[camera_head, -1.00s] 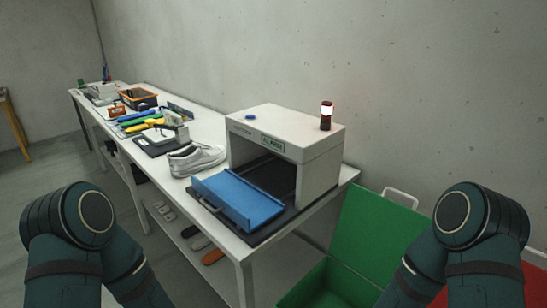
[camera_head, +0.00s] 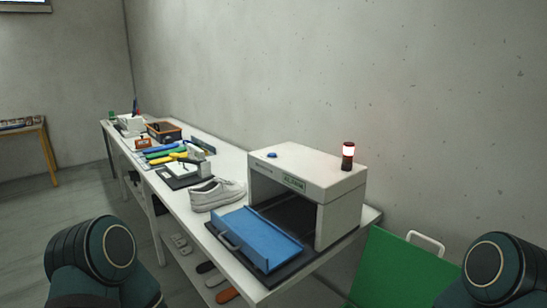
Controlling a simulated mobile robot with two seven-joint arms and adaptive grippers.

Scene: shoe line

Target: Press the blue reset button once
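The blue button (camera_head: 272,155) sits on the top left of a white box-shaped machine (camera_head: 340,186) at the right end of a long white table. The machine has a small green label with dark lettering on its front and a lamp (camera_head: 348,156) with a lit white section on top. A blue panel with a handle (camera_head: 262,238) lies at its open front. Neither gripper shows; only my two dark green arm joints are in view at the lower left and lower right, apart from the machine.
A grey shoe (camera_head: 217,195) stands left of the machine. Tools and an orange-rimmed bin (camera_head: 164,132) lie farther along the table (camera_head: 232,168). A green container (camera_head: 400,272) stands at the lower right. The floor at left is clear.

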